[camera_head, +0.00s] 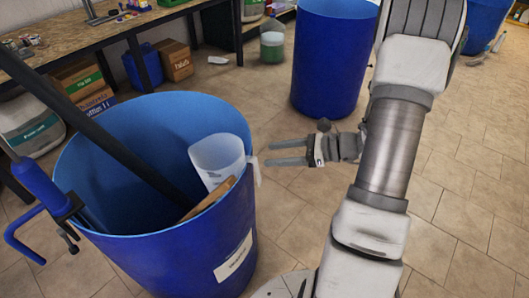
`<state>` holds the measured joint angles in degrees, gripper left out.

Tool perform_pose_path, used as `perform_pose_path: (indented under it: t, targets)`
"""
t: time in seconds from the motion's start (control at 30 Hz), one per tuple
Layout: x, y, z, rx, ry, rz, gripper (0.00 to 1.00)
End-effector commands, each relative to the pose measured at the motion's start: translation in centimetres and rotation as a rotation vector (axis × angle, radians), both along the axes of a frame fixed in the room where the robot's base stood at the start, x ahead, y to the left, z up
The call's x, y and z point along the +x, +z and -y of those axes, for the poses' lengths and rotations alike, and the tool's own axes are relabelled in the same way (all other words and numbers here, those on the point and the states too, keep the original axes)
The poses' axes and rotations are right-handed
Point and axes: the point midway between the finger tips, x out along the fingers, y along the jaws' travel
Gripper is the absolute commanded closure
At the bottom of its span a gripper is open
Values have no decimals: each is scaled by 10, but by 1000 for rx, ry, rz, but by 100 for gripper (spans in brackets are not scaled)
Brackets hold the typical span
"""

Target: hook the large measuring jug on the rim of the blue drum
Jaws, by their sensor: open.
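The large measuring jug (218,160) is white and translucent. Its body sits inside the near blue drum (205,255), against the right side of the rim. Its pale handle (255,168) shows on the outer side of that rim, so the jug appears to hang there, slightly tilted. The lower part of the jug is partly hidden by a wooden piece and the drum wall. My gripper (271,153) is open and empty, just right of the handle, with its two fingers pointing left. A small gap shows between fingertips and handle.
A dark pole (90,125) and a wooden board (210,198) lean in the drum. A blue-handled tool (40,185) is at its left rim. Another blue drum (328,65) stands behind my gripper. A workbench (75,42) runs along the back left. Tiled floor is clear at right.

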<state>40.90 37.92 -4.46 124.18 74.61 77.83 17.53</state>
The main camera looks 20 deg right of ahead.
Motion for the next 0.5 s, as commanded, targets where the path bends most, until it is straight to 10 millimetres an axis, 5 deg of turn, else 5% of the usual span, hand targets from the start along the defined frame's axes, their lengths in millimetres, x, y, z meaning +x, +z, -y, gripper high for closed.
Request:
perform_pose_path:
  t: [0.5]
  targets:
    - [-60,39,92,0,-3,0,38]
